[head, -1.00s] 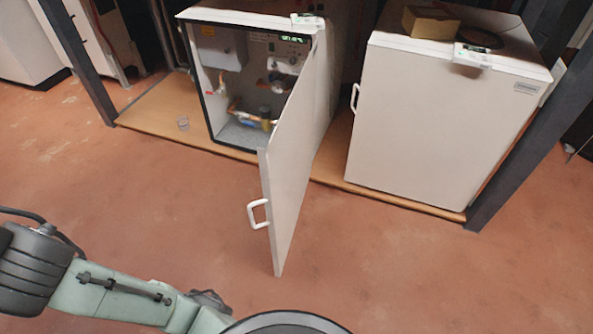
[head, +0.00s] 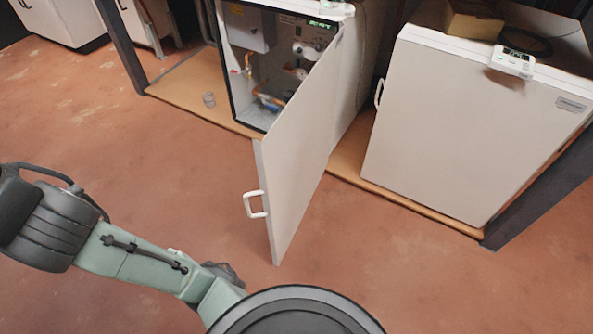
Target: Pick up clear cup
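A small clear cup (head: 209,99) stands on the wooden board (head: 178,88) at the upper left of the head view, left of the open heat pump cabinet. It looks upright and stands apart from the cabinet. My arm reaches in from the left edge at the bottom of the view, well in front of the cup and apart from it. My gripper does not show in the view.
The open cabinet (head: 240,70) shows pipes inside. Its white door (head: 295,155) swings out over the floor, right of the cup. A closed white cabinet (head: 470,130) stands at right. A dark post (head: 122,45) rises left of the cup. The reddish floor (head: 150,150) before the cup is clear.

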